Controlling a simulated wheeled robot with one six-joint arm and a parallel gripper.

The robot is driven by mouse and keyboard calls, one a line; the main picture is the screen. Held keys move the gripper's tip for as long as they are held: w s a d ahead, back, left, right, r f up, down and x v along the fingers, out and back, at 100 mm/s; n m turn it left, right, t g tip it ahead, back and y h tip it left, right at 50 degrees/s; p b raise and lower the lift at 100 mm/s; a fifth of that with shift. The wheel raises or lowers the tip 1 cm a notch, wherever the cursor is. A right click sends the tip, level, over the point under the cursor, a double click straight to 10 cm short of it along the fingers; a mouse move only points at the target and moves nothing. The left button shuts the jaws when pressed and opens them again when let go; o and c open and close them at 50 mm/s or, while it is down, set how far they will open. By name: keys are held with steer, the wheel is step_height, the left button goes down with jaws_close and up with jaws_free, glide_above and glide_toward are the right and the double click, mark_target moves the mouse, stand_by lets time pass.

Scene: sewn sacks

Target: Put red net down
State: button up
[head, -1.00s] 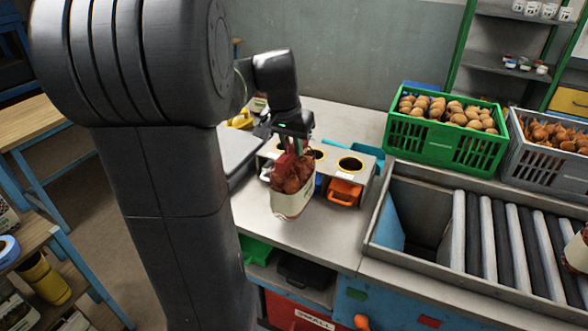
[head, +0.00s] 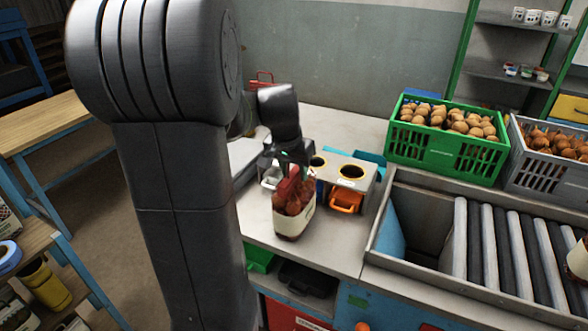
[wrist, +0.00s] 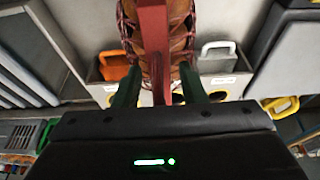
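The red net (head: 293,192) is a mesh sack of brown-red onions with a cream label band around its lower part. It hangs nearly upright below my gripper (head: 291,160) over the front part of the grey worktop (head: 262,222). Its base is very near the worktop; I cannot tell if it touches. In the wrist view my gripper's two green fingers (wrist: 160,88) are on either side of the net's red top strap (wrist: 155,40), with the mesh beyond. The fingers appear shut on the net's top.
Behind the net is a grey stand with round yellow-rimmed holes (head: 351,171) and an orange clip-like tool (head: 346,200). To the right are a roller conveyor (head: 500,240), a green crate (head: 440,150) of potatoes and a grey crate (head: 530,176) of onions.

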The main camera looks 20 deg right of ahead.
steer(key=shift+r, duration=0.4)
steer(key=v, duration=1.1)
steer(key=shift+r, duration=0.25)
steer(key=shift+s+a, duration=0.1)
